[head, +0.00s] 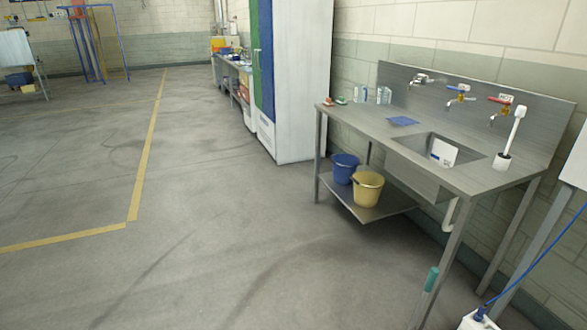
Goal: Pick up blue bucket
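The blue bucket (344,168) stands upright on the low shelf under the steel sink table, towards its left end. A yellow bucket (367,189) stands on the same shelf, in front and to the right, close beside the blue one and overlapping its lower right edge in the picture. The blue bucket's upper part and left side show clearly. My gripper is not in view.
The sink table (458,175) has thin metal legs around the shelf (390,206). A tall white cabinet (298,90) stands behind it. A green-topped handle (431,280) rises near the front leg. The concrete floor (200,230) on the left is clear.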

